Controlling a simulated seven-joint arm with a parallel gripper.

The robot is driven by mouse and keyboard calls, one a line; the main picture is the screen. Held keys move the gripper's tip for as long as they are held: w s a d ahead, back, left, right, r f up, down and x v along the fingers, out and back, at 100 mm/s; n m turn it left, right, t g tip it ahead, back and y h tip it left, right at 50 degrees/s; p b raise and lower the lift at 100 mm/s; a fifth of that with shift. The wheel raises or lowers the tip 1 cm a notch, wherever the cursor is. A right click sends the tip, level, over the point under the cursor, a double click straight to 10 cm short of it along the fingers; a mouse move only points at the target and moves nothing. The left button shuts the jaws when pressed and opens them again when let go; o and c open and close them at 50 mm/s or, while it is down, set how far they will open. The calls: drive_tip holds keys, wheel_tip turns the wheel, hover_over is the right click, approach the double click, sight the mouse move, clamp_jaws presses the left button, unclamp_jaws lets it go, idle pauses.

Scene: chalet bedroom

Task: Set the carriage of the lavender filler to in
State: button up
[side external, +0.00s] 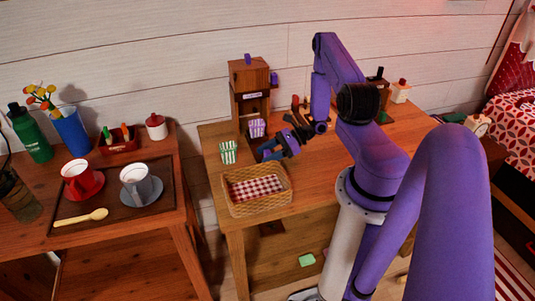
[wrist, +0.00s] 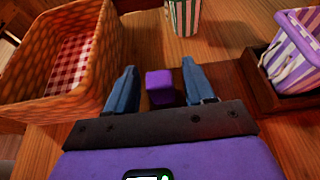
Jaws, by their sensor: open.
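The lavender filler (side external: 250,83) is a tall wooden dispenser with purple parts at the back left of the right table. A purple-and-white striped cup (side external: 257,128) stands at its foot; it also shows in the wrist view (wrist: 294,55), on a dark wooden piece (wrist: 262,92) that looks like the carriage. A purple block (wrist: 160,87), perhaps the carriage's handle, lies between my fingers. My gripper (side external: 268,150) is open and low in front of the filler, with one finger (wrist: 124,90) on each side of the block. Whether they touch it is unclear.
A wicker basket (side external: 279,204) with a checked cloth is close on the left of my gripper in the wrist view. A green-striped cup (side external: 228,152) stands beyond the fingers. Small tools (side external: 298,112) and another dispenser stand farther right. The left table holds cups and bottles.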

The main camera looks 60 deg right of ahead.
sight(256, 138)
clamp_jaws()
drive_tip(key=shift+w+d, duration=3.5)
drive_tip(key=shift+d, duration=0.1)
drive_tip(key=shift+c, duration=0.5)
unclamp_jaws()
drive_tip(key=shift+o, duration=0.5)
drive_tip(key=v, duration=1.7)
drive_tip(key=shift+s+r, duration=0.1)
drive_tip(key=shift+r, duration=0.1)
